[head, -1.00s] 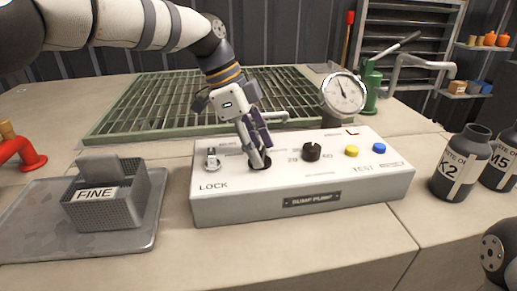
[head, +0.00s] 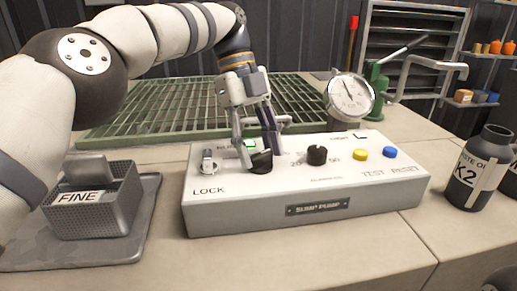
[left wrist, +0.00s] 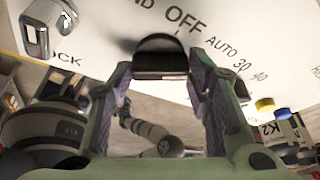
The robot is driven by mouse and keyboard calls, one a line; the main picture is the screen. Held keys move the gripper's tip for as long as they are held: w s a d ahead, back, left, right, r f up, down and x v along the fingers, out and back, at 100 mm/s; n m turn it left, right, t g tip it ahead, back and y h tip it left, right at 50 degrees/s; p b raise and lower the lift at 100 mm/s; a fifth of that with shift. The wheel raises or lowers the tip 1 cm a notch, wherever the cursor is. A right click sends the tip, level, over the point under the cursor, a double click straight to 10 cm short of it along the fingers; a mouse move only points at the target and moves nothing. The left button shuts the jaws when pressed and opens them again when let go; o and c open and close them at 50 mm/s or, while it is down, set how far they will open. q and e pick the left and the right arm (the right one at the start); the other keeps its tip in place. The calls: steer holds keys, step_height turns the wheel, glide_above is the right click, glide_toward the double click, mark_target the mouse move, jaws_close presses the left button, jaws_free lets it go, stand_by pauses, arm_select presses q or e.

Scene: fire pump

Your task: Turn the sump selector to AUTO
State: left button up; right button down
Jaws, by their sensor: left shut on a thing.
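The sump selector is a black knob (head: 262,163) on the white sump pump box (head: 310,210), right of the LOCK label. It also shows in the left wrist view as a dark knob (left wrist: 160,62), with OFF and AUTO printed beyond it and part of another label to the left. A short tick mark lies below OFF. The knob's exact pointing is not clear. My left gripper (head: 260,157) comes down from above and is shut on the knob. In the left wrist view, its fingers (left wrist: 160,72) flank the knob. My right gripper is out of view.
A metal key switch (head: 208,162) stands left of the selector. A black dial (head: 317,155), a yellow button (head: 360,154) and a blue button (head: 390,152) lie to the right. A gauge (head: 350,97) stands behind. The FINE basket (head: 95,210) is at left, bottles (head: 480,170) at right.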

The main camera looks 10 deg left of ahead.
arm_select(q)
steer(key=shift+f, duration=0.1)
stand_by(0.3)
steer(key=o, duration=1.2)
steer(key=shift+c, duration=0.2)
